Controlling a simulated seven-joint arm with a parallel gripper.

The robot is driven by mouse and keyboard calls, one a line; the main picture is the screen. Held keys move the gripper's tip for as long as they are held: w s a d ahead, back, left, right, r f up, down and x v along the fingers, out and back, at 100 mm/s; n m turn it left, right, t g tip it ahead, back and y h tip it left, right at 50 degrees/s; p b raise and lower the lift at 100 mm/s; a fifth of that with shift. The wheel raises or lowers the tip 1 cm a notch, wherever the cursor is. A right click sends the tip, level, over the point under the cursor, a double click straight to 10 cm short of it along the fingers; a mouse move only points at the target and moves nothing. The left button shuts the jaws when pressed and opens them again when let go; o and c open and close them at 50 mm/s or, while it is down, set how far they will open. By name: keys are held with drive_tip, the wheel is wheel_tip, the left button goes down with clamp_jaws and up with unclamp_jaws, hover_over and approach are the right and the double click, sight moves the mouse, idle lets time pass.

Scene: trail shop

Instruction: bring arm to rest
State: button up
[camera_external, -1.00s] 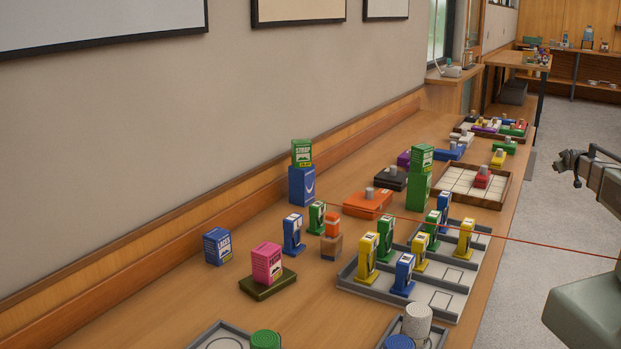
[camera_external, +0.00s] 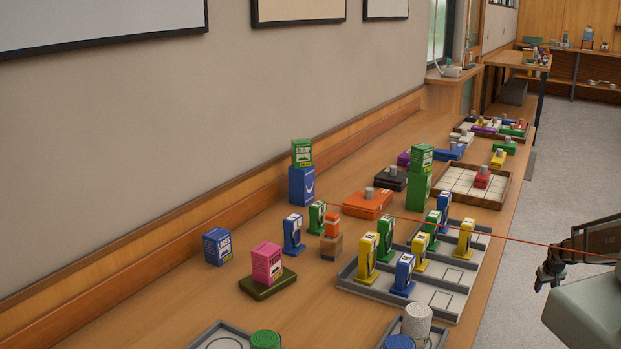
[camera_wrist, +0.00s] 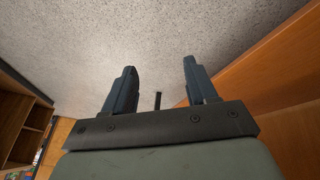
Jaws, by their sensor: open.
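My gripper (camera_external: 545,277) is at the right edge of the external view, beyond the counter's edge and over the grey floor. In the wrist view my gripper (camera_wrist: 157,82) shows two dark fingers spread apart with nothing between them. It is open and empty, clear of the goods on the counter. A large part of my arm lies outside the external view.
The wooden counter (camera_external: 180,290) bears small boxes, a grey sectioned tray (camera_external: 440,300) and a wooden tray with white cells (camera_external: 455,180). A thin red line crosses the view towards my arm. Grey floor (camera_external: 575,150) lies open right of the counter.

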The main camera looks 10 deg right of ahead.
drive_tip(key=s+a+f+n+g+y, duration=0.1)
drive_tip(key=s+a+f, duration=0.1)
drive_tip(key=s+a, duration=0.4)
drive_tip(key=s+a+f+g+y, duration=0.15)
drive_tip(key=s+a, duration=0.25)
drive_tip(key=a, duration=0.4)
drive_tip(key=s+a+r+n+g, duration=0.1)
drive_tip(key=s+a+g, duration=0.2)
drive_tip(key=s+a, duration=0.5)
drive_tip(key=s+a+r+n+g, duration=0.1)
drive_tip(key=s+a+g, duration=0.3)
drive_tip(key=s, duration=1.2)
drive_tip(key=a, duration=0.4)
drive_tip(key=shift+a+r, duration=0.3)
drive_tip(key=shift+a, duration=0.1)
drive_tip(key=shift+g+y, duration=0.25)
